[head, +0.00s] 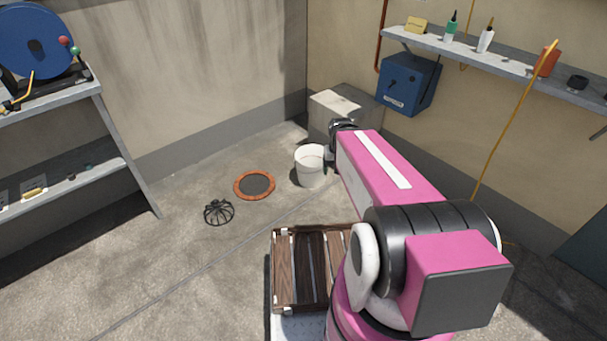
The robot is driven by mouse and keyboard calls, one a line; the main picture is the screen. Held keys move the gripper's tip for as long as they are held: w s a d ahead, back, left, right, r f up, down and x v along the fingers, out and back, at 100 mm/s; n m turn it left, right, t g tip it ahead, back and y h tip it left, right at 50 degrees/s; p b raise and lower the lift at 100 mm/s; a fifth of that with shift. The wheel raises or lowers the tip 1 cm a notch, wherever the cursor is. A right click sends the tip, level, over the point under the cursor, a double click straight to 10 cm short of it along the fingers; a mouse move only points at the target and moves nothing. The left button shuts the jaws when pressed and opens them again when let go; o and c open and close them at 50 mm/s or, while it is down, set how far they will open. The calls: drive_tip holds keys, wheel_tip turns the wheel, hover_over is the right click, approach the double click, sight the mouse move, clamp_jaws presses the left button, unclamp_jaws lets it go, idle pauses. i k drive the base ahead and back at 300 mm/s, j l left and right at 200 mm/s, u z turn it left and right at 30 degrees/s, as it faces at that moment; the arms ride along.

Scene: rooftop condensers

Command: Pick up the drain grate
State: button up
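The drain grate (218,211) is a black, domed piece with curved ribs. It sits on the concrete floor left of centre. Just behind it and to its right is a flat orange-brown ring (239,186) with a dark grey centre (257,184), lying on the floor apart from the grate. My pink arm reaches forward on the right side, well to the right of the grate.
A white bucket (310,170) stands right of the ring, close to my arm. A wooden slatted crate (290,265) is in front. Metal shelving (128,155) stands at left. A blue box (408,82) and a wall shelf (480,62) are at right. Floor around the grate is clear.

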sight(214, 202)
drive_tip(key=j+u, duration=0.1)
drive_tip(key=u, duration=0.35)
drive_tip(key=i+u, duration=0.15)
drive_tip(key=u, duration=0.25)
drive_tip(key=i+j+u, duration=0.1)
drive_tip(key=u, duration=0.35)
drive_tip(key=i+u, duration=0.1)
drive_tip(key=u, duration=0.35)
